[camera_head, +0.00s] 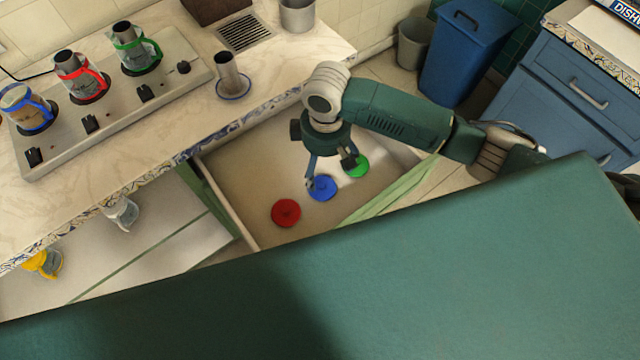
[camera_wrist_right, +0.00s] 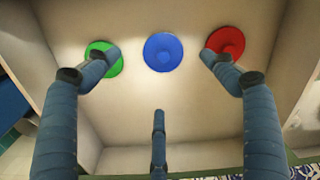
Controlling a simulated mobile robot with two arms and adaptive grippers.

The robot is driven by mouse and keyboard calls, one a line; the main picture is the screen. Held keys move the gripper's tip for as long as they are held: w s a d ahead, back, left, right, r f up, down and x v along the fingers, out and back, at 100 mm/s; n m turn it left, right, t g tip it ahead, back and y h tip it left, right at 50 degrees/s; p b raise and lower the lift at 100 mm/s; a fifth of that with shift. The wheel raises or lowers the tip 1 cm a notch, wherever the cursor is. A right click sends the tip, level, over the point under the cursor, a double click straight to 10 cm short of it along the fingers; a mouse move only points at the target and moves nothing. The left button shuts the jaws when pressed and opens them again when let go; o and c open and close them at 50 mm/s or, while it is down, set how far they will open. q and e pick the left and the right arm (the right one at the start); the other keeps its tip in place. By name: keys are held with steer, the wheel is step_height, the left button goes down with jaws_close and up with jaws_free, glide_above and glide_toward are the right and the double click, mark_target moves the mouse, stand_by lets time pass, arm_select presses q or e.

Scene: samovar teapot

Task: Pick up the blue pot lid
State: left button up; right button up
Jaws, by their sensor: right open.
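The blue pot lid (camera_head: 322,188) lies flat in an open drawer (camera_head: 240,165), between a red lid (camera_head: 286,212) and a green lid (camera_head: 357,166). My right gripper (camera_head: 331,172) is open over the drawer, with its fingers pointing down near the blue lid. In the right wrist view the blue lid (camera_wrist_right: 163,52) shows whole, beyond and between the spread fingers of the gripper (camera_wrist_right: 160,75). One outer fingertip overlaps the green lid (camera_wrist_right: 104,58) and the other overlaps the red lid (camera_wrist_right: 226,42). Nothing is in the grip. My left gripper is not in view.
The countertop (camera_head: 130,150) above the drawer holds a stove (camera_head: 110,105) with blue, red and green pots and a metal cup on a saucer (camera_head: 233,86). The drawer walls surround the lids. A shelf (camera_head: 140,235) with two small vessels is at the left.

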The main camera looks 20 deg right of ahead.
mark_target(322, 184)
steer(key=f, duration=0.3)
steer(key=shift+s+f, duration=0.25)
steer(key=shift+f, duration=0.1)
steer(key=shift+w+a+f+p, duration=0.15)
steer(key=shift+f+p, duration=0.1)
steer(key=shift+f, duration=1.25)
steer(key=shift+w+a+f+p, duration=0.15)
steer(key=shift+f+p, duration=0.1)
steer(key=shift+f, duration=1.25)
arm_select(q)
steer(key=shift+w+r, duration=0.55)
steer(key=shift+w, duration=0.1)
arm_select(e)
steer(key=c, duration=1)
